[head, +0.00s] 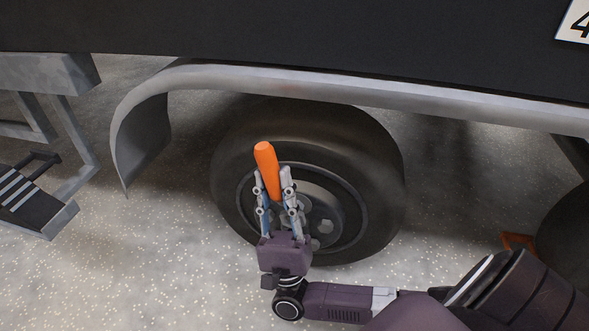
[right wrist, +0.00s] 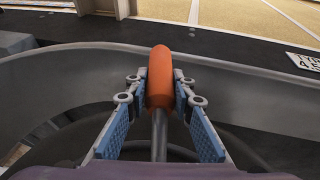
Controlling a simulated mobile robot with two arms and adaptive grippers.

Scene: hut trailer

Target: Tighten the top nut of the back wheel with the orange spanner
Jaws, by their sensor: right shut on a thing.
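My right gripper (head: 273,188) is shut on the orange handle of the spanner (head: 265,157), which stands up between its fingers in front of the wheel. In the right wrist view the fingers (right wrist: 160,92) press on both sides of the orange spanner handle (right wrist: 160,72), and its grey shaft runs down towards the wrist. The spanner's far end is hidden. The wheel (head: 378,170) has a dark tyre and grey rim. Some nuts (head: 326,227) show at the hub, right of my gripper; the top nut is hidden or too unclear to pick out. My left gripper is not in view.
A grey mudguard (head: 330,92) arches over the wheel, under the black trailer body (head: 300,35). A metal step (head: 30,200) stands at the left. The speckled floor (head: 150,270) is clear at the lower left. An orange-brown object (head: 518,242) lies at the right.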

